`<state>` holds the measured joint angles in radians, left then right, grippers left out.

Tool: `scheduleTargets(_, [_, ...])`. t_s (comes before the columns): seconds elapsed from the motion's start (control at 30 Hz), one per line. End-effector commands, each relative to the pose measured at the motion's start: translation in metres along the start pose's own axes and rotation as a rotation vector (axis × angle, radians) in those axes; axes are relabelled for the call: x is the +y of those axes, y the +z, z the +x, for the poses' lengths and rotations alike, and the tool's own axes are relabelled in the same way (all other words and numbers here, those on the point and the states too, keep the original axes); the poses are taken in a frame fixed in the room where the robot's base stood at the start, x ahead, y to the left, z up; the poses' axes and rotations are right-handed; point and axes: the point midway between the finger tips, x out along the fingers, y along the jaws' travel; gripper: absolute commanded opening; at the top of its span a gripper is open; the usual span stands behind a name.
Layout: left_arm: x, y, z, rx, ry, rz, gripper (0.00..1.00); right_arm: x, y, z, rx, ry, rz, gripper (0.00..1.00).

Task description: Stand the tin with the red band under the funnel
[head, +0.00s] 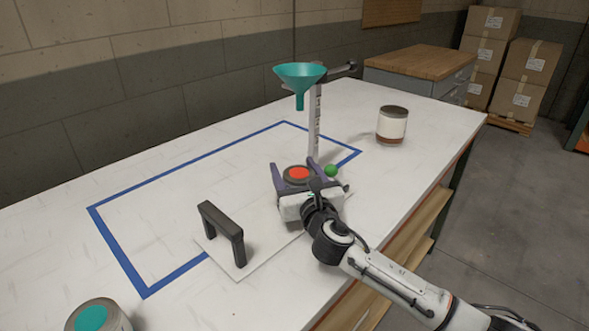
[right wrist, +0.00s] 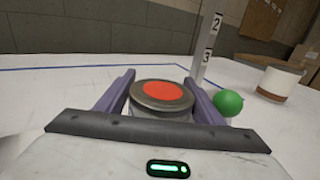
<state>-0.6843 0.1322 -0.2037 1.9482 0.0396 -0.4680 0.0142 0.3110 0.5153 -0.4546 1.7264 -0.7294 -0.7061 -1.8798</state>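A tin with a red disc on its dark lid (head: 298,174) stands upright between the two purple fingers of my right gripper (head: 295,177). In the right wrist view the tin (right wrist: 162,96) fills nearly the whole gap between the fingers; its sides and any band are mostly hidden, and I cannot tell whether both fingers press on it. The teal funnel (head: 300,78) hangs from a white numbered post (head: 315,125), above and behind the gripper. Another tin (head: 392,126), with a white label and a brownish-red band at its base, stands farther right. My left gripper is out of view.
A green ball (head: 331,170) sits just right of the gripper. A dark handle-shaped bracket (head: 222,232) stands on a pale plate to the left. A teal-lidded tin (head: 98,317) is at the near left. The blue-taped area (head: 190,178) is largely clear inside.

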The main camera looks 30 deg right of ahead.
Motion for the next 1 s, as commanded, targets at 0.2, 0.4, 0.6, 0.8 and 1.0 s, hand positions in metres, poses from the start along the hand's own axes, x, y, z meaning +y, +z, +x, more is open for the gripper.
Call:
scheduleTargets(0.2, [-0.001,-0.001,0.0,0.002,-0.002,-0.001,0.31,-0.001,0.001,0.0,0.0,-0.003,0.0,0.62])
scheduleTargets(0.4, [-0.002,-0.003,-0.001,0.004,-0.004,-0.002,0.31,-0.002,0.003,-0.018,0.002,-0.003,-0.002,0.62])
scheduleTargets(0.6, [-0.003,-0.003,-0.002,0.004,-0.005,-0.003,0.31,-0.001,0.003,-0.062,0.003,-0.001,-0.002,0.62])
scheduleTargets(0.8, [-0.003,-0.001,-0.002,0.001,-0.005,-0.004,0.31,-0.001,0.002,-0.1,0.003,-0.001,-0.002,0.62])
scheduleTargets(1.0, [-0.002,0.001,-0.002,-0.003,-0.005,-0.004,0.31,-0.001,0.003,-0.118,0.001,-0.003,0.0,0.62])
